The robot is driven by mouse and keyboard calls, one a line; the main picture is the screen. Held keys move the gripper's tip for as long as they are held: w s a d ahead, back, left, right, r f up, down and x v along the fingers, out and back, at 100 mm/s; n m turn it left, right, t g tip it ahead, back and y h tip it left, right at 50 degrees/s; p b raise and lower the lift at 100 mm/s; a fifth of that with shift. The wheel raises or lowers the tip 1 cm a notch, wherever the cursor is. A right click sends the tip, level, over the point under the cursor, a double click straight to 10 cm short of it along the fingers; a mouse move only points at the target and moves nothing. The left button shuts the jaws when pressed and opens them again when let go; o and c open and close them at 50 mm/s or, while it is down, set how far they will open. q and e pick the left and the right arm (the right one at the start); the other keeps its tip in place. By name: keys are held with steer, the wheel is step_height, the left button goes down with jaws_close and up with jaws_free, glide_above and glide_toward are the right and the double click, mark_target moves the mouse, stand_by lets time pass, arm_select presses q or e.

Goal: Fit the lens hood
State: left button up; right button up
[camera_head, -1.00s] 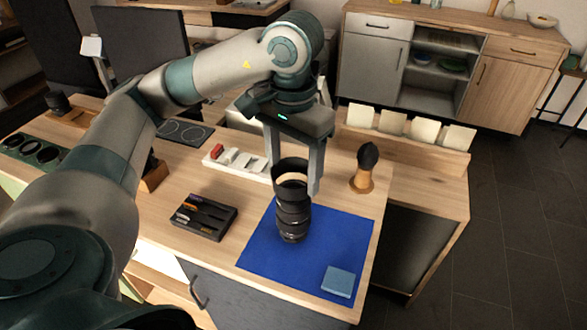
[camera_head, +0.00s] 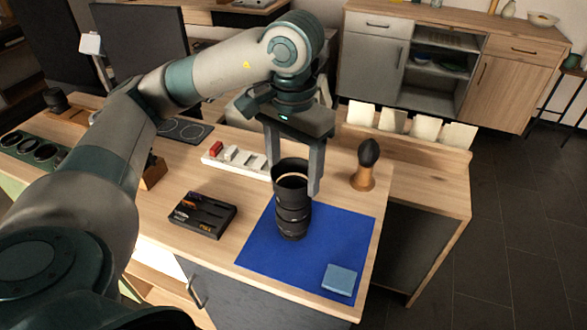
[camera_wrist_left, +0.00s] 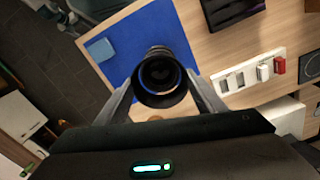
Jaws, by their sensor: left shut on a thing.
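The black lens (camera_head: 292,222) stands upright on the blue mat (camera_head: 338,240) in the head view. The black lens hood (camera_head: 291,190), a wide cup with a pale inner band, is upright directly over the lens's top end. My left gripper (camera_head: 295,186) points down and is shut on the hood, one finger on each side. In the left wrist view the hood (camera_wrist_left: 161,75) shows as a dark ring between the fingers. Whether the hood is seated on the lens or just touching it, I cannot tell. My right gripper is not in view.
A blue cloth block (camera_head: 340,279) lies on the mat's near corner. A wooden-handled brush (camera_head: 365,165) stands to the right. A white holder (camera_head: 238,160) with a red piece lies behind.

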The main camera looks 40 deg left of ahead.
arm_select(q)
steer(key=shift+f+b, duration=0.25)
steer(key=shift+b, duration=0.45)
stand_by(0.9)
steer(key=shift+f+b, duration=0.4)
steer(key=shift+b, duration=0.15)
stand_by(0.7)
stand_by(0.6)
steer(key=o, duration=1.3)
steer(key=shift+r+p, duration=2.25)
steer(key=shift+r, duration=1.25)
